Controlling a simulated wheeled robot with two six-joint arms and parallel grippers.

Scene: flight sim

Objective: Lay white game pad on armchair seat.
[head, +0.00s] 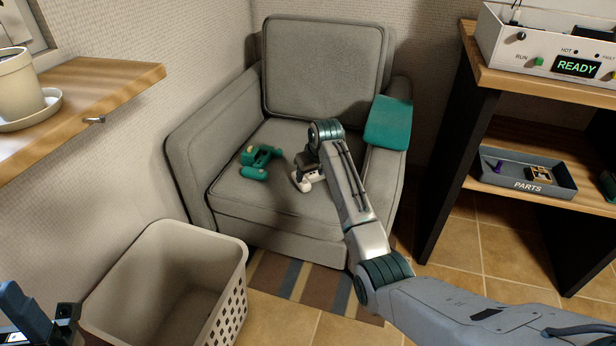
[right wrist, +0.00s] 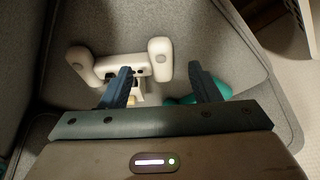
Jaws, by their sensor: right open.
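The white game pad (head: 303,184) lies on the grey armchair seat (head: 285,207), partly hidden by my right gripper in the head view. My right gripper (head: 305,172) is over the seat at the pad. In the right wrist view, the white game pad (right wrist: 110,67) shows beyond the fingertips, with one finger overlapping its body. My right gripper (right wrist: 163,82) is open, and its other finger is clear of the pad; I see nothing held. Part of my left gripper (head: 40,318) shows at the lower left of the head view, and its jaws are unclear.
A green controller-like object (head: 258,163) lies on the seat left of the pad. A teal cloth (head: 389,122) covers the right armrest. A beige basket (head: 165,275) stands in front. A shelf with a parts tray (head: 525,175) is at right. The seat's front is clear.

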